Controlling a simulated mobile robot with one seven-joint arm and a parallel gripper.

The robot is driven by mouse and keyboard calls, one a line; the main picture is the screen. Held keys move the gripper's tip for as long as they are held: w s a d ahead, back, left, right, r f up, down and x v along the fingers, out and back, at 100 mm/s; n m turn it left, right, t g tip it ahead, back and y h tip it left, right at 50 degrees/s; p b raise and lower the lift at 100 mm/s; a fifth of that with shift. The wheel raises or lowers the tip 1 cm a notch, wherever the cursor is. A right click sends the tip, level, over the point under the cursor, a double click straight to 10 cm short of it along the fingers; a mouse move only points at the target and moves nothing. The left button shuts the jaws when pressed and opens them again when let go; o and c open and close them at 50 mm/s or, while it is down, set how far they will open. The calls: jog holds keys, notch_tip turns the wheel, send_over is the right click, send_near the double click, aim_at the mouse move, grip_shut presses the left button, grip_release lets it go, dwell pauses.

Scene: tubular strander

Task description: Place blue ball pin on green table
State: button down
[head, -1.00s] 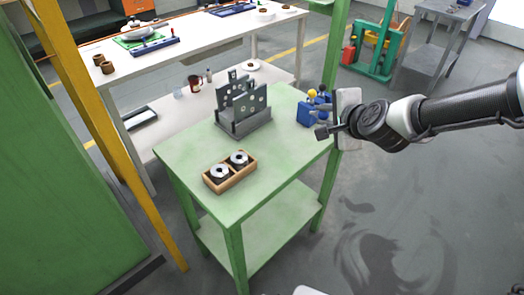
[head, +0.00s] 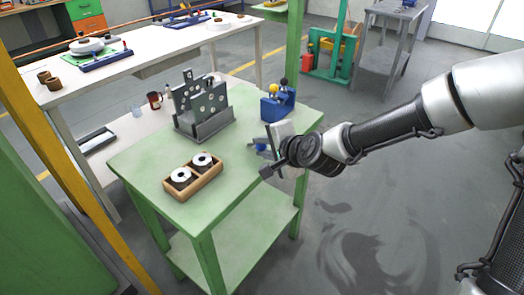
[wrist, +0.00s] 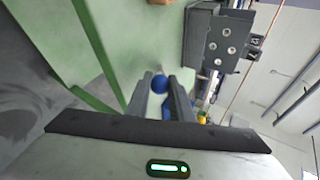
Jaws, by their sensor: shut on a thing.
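The green table (head: 140,160) stands in the middle of the head view. My gripper (head: 262,144) is over its right part. In the wrist view my gripper (wrist: 160,82) is shut on the blue ball pin (wrist: 160,84), whose round blue head shows between the fingertips. The blue ball pin (head: 261,147) is small and partly hidden by the fingers in the head view. I cannot tell whether it touches the tabletop.
A blue holder (head: 277,107) with a yellow-headed and a dark-headed pin stands behind my gripper. A grey fixture with upright plates (head: 208,108) stands at the table's back. A wooden tray (head: 195,190) with two spools lies front left. The front right tabletop is clear.

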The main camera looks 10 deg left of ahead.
jog(key=shift+f, duration=0.1)
jog(key=shift+f, duration=0.15)
jog(key=c, duration=1.6)
grip_release()
jog(key=shift+o, duration=0.2)
jog(key=shift+d+r, duration=0.15)
jog(key=shift+r, duration=0.2)
jog(key=p+v, duration=0.6)
jog(key=v, duration=0.5)
jog(key=shift+s+d, duration=0.15)
jog(key=shift+s, duration=0.15)
jog(key=shift+r, duration=0.1)
